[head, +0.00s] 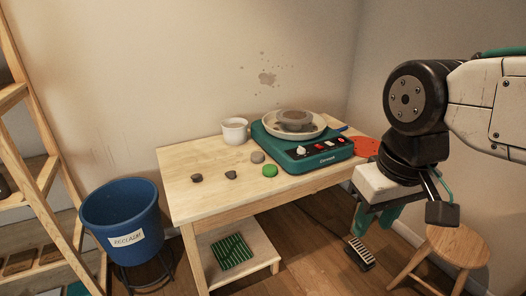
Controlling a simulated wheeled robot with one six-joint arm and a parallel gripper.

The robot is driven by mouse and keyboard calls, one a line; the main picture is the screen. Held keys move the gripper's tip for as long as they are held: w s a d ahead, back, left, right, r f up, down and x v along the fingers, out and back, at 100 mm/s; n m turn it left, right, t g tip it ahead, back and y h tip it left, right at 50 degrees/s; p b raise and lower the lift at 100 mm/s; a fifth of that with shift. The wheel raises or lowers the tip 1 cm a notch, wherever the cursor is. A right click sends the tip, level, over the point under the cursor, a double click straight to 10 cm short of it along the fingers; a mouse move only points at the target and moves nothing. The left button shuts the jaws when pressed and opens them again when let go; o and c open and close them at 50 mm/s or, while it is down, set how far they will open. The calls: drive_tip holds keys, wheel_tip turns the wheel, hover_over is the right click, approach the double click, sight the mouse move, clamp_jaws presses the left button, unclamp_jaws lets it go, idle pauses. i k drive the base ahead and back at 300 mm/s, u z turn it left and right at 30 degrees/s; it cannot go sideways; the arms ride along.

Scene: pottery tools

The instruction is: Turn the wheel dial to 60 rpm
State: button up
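The green pottery wheel (330,159) stands on the wooden table, with a round pan and a grey disc of what looks like clay on its top. Its sloped front panel carries a whitish dial (301,150) at the left and small red controls (340,140) to the right. The dial's setting is too small to read. My gripper (375,226) hangs in front of the table's right end, right of and apart from the wheel. Its green fingers point down, stand apart and hold nothing visible.
A white mug (235,131), several small lumps and a green sponge-like piece (270,170) lie left of the wheel. A red disc (366,146) lies right of it. A foot pedal (360,253), a stool (458,246) and a blue bucket (122,212) stand on the floor.

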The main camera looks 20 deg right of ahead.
sight(300, 150)
drive_tip(key=u, duration=0.2)
drive_tip(key=i, duration=1.7)
